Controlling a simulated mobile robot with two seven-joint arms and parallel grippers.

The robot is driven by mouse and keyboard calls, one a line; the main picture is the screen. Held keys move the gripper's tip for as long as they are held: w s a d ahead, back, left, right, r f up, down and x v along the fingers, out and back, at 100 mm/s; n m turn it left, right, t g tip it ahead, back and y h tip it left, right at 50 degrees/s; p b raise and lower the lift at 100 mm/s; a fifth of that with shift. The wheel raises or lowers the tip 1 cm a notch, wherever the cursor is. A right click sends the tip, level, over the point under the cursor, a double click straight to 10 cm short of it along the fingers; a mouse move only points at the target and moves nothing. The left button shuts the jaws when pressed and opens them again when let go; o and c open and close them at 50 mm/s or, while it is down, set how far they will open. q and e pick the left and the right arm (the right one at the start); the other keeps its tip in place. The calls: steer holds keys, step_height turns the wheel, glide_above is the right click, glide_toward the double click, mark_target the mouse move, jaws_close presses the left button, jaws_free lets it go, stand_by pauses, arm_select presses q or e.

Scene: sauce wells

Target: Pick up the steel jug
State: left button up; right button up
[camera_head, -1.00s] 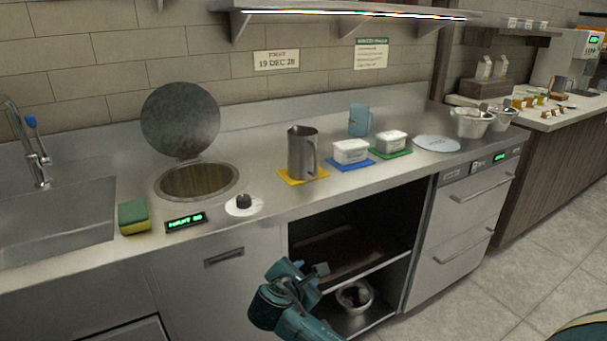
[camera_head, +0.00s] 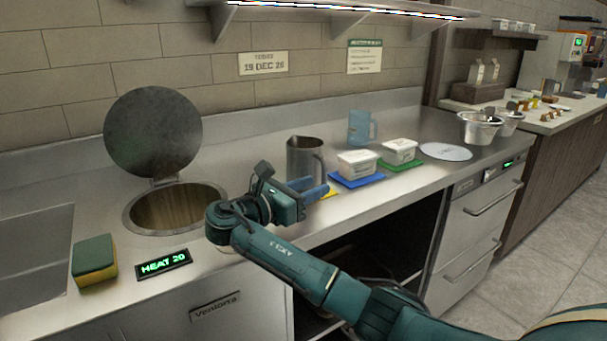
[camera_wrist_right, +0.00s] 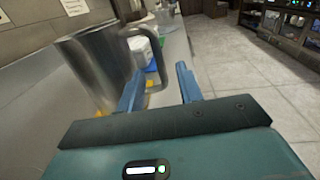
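The steel jug (camera_head: 303,158) stands upright on the yellow mat (camera_head: 331,192) on the steel counter, its handle toward the right. My right gripper (camera_head: 318,190) is in front of the jug's lower part and hides some of it and of the mat. In the right wrist view the jug (camera_wrist_right: 88,68) fills the left side, with its dark handle (camera_wrist_right: 153,58) just ahead of the two blue fingers (camera_wrist_right: 158,88). The fingers are apart with nothing between them; I cannot tell whether one touches the jug. My left gripper is not in view.
White tubs stand on the blue mat (camera_head: 345,180) and the green mat (camera_head: 412,164) right of the jug. A blue jug (camera_head: 359,127) stands behind them. Left are an open round well (camera_head: 170,209) with raised lid, a heat display (camera_head: 164,264) and a sponge (camera_head: 94,262).

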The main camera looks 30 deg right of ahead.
steer(key=d, duration=0.5)
steer(key=shift+w+d+f+b, duration=0.2)
steer(key=shift+w+d+b, duration=0.1)
steer(key=shift+w+d, duration=0.1)
steer(key=shift+a, duration=0.1)
jaws_close()
steer(key=shift+r, duration=0.1)
